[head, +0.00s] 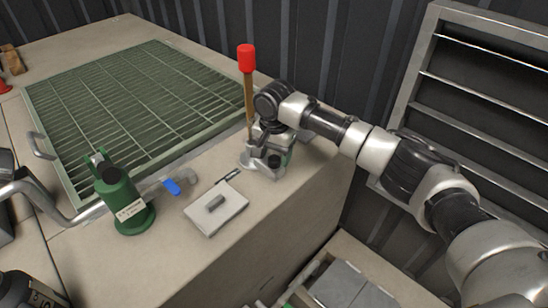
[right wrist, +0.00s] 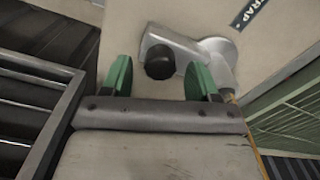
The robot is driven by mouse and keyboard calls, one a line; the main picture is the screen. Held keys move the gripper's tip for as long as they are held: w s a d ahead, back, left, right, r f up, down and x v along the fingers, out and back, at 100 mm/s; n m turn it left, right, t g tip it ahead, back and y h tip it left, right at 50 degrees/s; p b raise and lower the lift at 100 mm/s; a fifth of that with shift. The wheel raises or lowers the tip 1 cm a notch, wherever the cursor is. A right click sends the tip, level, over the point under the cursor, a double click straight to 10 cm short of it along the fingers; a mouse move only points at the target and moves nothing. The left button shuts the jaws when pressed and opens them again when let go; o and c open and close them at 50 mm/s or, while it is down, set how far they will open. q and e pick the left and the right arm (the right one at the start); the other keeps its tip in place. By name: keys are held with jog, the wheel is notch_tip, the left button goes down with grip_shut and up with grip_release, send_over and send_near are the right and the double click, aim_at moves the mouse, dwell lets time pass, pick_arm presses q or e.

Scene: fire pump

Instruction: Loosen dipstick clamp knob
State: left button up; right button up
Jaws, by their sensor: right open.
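The black clamp knob (right wrist: 160,62) is on a grey metal clamp fitting (right wrist: 180,45) on the worktop; the knob also shows in the head view (head: 274,161). A dipstick with a red top (head: 246,58) and a brown shaft stands upright at the fitting. My right gripper (right wrist: 158,70) is open, with green fingertips on either side of the knob in the right wrist view. Whether the fingers touch it or reach its depth I cannot tell. In the head view my right arm comes from the right over the fitting and partly hides it. My left gripper is not in view.
A green grate (head: 130,105) covers the back of the worktop (head: 255,222). A dark corrugated wall and louvre (head: 480,100) are close behind my right arm.

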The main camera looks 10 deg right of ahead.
jog(key=shift+f, duration=0.8)
